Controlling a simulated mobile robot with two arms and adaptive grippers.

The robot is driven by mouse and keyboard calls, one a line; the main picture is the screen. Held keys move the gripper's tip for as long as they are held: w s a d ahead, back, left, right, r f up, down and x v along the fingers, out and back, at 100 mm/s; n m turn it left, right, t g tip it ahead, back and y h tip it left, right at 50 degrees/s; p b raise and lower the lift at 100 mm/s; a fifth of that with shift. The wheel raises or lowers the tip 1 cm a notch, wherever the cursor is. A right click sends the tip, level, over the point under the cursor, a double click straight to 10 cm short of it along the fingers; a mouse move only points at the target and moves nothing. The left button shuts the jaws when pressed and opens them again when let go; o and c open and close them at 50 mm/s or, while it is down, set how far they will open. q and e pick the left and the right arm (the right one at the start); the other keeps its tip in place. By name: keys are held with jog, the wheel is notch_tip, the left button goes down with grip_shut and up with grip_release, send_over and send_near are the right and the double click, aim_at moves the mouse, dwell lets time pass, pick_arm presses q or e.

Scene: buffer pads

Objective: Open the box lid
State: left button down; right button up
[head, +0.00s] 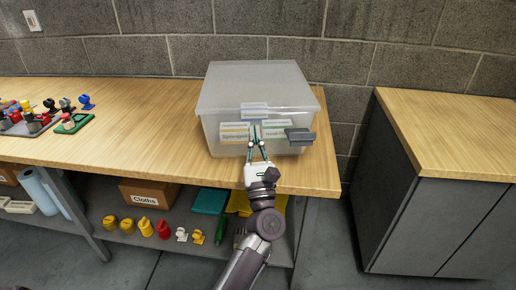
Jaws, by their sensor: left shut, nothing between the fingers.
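A translucent box (230,109) with a frosted lid (256,82) stands near the right end of the wooden table. The lid lies flat on top and looks closed. Labels show through the front wall, and a dark grey block-like piece (300,136) is at the front right. My left gripper (256,132) is in front of the box's front wall, below the lid's front edge. Its fingers point up toward the box and are shut with nothing between them. I cannot tell whether the fingertips touch the box. My right gripper is not in view.
The wooden table (150,110) is clear left of the box. Trays with colourful parts (72,123) sit at its left end. A grey cabinet with a wooden top (450,130) stands to the right across a gap. A lower shelf holds a cardboard box (148,193) and pads.

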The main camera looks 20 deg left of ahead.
aim_at(257, 113)
pick_arm(q)
jog(key=shift+t, duration=0.6)
jog(key=f+b, duration=0.1)
jog(key=f, duration=0.1)
jog(key=f+b, duration=0.1)
jog(key=f, duration=0.1)
jog(key=f+b, duration=0.1)
jog(key=shift+s+d+f+b, duration=0.15)
jog(key=shift+d+f+b, duration=0.1)
jog(key=shift+f+b, duration=0.15)
jog(key=shift+d+f+m+t+h+b, duration=0.35)
jog(key=shift+f+m+t+h+b, duration=0.4)
jog(key=shift+b, duration=0.4)
jog(key=x, duration=0.9)
jog(key=shift+p, duration=0.45)
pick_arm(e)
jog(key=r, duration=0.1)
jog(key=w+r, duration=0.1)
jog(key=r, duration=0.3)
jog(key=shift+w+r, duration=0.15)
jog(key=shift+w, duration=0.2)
pick_arm(q)
jog(key=shift+a+r, duration=0.15)
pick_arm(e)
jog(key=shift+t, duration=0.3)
